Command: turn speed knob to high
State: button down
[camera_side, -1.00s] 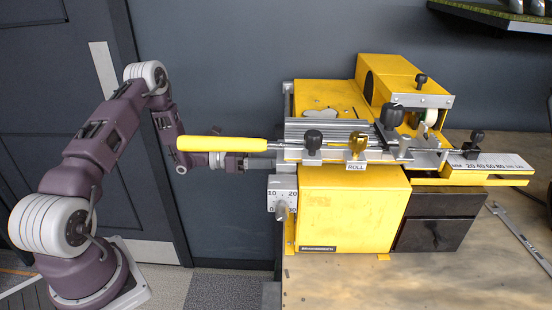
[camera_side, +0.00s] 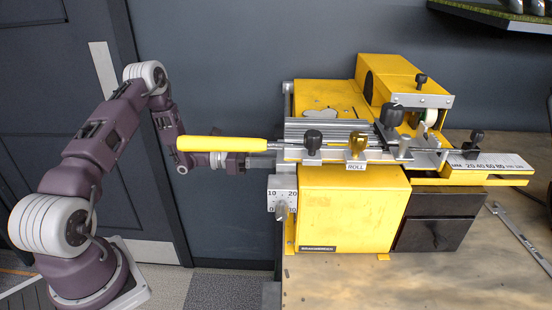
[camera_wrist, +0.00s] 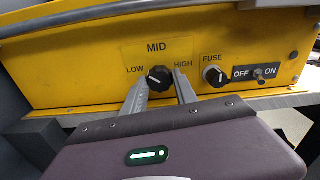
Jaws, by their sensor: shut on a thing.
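The speed knob (camera_wrist: 159,79) is a small black dial on the yellow panel in the wrist view, below MID and between LOW and HIGH. My gripper (camera_wrist: 161,88) is shut on it, one grey finger at each side. The knob's pale pointer mark is small, and I cannot read its exact setting. In the side view my gripper (camera_side: 262,162) reaches the left end of the yellow machine (camera_side: 352,210). There the knob is hidden from view.
A FUSE knob (camera_wrist: 214,76) and an OFF/ON toggle (camera_wrist: 259,74) are right of the speed knob. A club with a yellow grip (camera_side: 222,144) lies across the machine and sticks out above my gripper. A scale plate (camera_side: 282,198) hangs below.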

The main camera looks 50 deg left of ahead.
jog(key=m, duration=2.2)
jog(key=shift+m, duration=0.3)
jog(key=shift+f, duration=0.1)
dwell(0.3)
jog(key=c, duration=1)
grip_release()
jog(key=shift+o, duration=0.2)
jog(key=v, duration=0.7)
